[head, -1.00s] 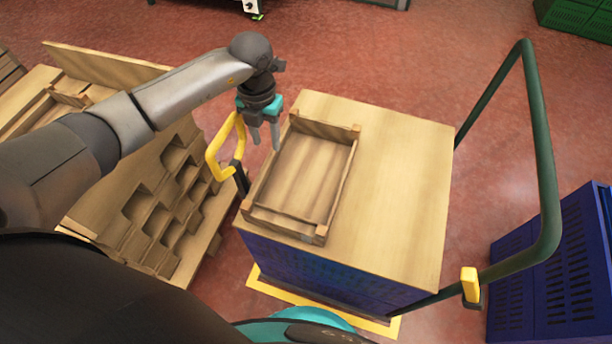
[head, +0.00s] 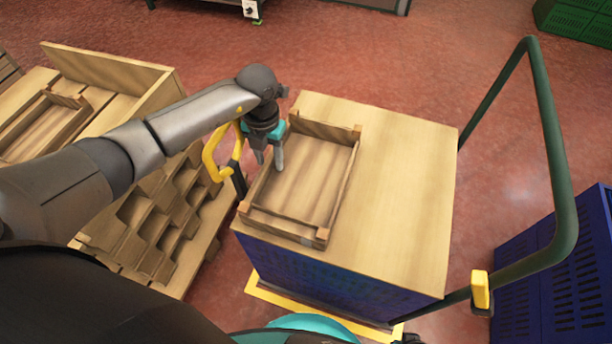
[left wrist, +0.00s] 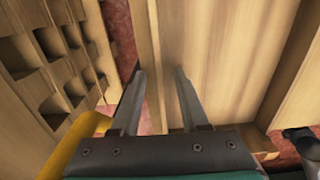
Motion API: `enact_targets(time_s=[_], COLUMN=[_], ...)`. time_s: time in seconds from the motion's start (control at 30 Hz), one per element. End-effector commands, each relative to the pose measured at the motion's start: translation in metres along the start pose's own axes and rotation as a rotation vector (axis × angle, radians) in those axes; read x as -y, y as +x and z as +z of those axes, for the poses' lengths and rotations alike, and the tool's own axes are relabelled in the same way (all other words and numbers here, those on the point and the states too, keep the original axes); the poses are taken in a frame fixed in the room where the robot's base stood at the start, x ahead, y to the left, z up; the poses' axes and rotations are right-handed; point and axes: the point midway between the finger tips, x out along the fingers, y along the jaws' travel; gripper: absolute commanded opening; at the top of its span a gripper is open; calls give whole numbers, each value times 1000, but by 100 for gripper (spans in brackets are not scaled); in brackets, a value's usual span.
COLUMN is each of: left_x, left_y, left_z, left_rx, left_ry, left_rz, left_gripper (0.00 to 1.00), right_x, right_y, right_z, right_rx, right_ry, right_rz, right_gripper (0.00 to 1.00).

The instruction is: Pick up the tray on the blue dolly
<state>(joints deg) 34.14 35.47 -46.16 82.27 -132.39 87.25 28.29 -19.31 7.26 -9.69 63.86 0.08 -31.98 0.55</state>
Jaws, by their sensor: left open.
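A wooden tray (head: 308,186) lies on the wooden top (head: 405,190) of the blue dolly (head: 325,270), at the top's left side. The tray looks empty. My left gripper (head: 268,164) is open above the tray's left long wall. In the left wrist view the two fingers of the gripper (left wrist: 160,88) point at that wall (left wrist: 146,50), one finger to each side of it. The tray's floor (left wrist: 195,45) shows to the right. I cannot tell whether the fingers touch the wall. My right gripper is not in view.
A yellow handle (head: 212,158) stands close to the left gripper. A wooden rack with compartments (head: 150,225) is at the left. A dark green bar handle (head: 555,150) rises at the right, near blue crates (head: 555,275). Red floor lies behind the dolly.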

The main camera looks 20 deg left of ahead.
Motion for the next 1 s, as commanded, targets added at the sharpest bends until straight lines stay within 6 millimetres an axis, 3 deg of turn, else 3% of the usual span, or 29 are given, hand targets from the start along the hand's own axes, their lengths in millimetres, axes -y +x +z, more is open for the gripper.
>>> enact_targets(time_s=[0.27, 0.63, 1.0], left_x=[0, 0, 0], left_y=[0, 0, 0], left_z=[0, 0, 0], left_rx=[1, 1, 1], left_ry=[-1, -1, -1], left_rz=[0, 0, 0], left_gripper=[42, 1, 0], right_x=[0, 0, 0], right_y=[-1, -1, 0], right_z=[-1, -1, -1], right_rx=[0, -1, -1], right_ry=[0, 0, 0], right_rz=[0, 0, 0], right_gripper=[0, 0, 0])
